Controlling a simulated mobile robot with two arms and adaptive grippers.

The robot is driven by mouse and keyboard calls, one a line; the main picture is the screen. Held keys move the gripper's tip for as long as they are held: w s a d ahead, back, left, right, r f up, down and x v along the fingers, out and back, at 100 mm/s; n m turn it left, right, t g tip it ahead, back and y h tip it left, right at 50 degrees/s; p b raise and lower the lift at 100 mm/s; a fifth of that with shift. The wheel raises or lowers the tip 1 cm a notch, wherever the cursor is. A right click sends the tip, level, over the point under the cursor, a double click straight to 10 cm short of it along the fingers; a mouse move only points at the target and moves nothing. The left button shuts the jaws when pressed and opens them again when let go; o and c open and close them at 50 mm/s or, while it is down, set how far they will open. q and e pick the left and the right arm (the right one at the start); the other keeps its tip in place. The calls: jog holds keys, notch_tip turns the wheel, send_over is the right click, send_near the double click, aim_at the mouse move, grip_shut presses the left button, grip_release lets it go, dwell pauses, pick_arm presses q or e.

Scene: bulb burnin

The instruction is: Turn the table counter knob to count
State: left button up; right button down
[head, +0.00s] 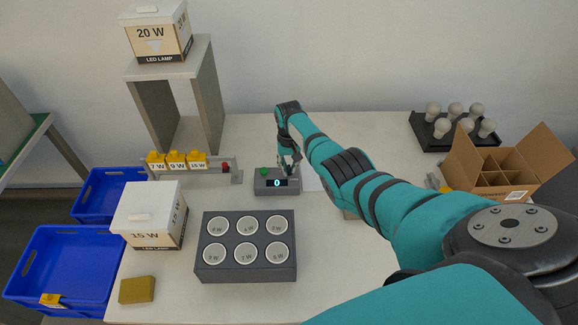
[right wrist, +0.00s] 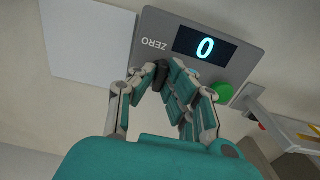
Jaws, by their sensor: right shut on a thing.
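The table counter (head: 277,182) is a grey box on the table with a green button (head: 264,171) and a display reading 0. In the right wrist view the counter (right wrist: 153,25) shows its display (right wrist: 205,47) at 0 and the word ZERO beside the knob. My right gripper (head: 289,165) is down at the counter's top right. In the wrist view it is shut on the dark knob (right wrist: 161,73), which the fingers partly hide. My left gripper is not in view.
A grey block with several round sockets (head: 287,272) stands in front of the counter. A bulb tray (head: 429,141) and open carton (head: 541,143) stand at the right.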

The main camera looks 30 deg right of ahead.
aim_at(289, 168)
jog(key=shift+w+r, duration=0.1)
dwell(0.3)
jog(key=c, duration=1.4)
grip_release()
notch_tip(289, 168, up, 12)
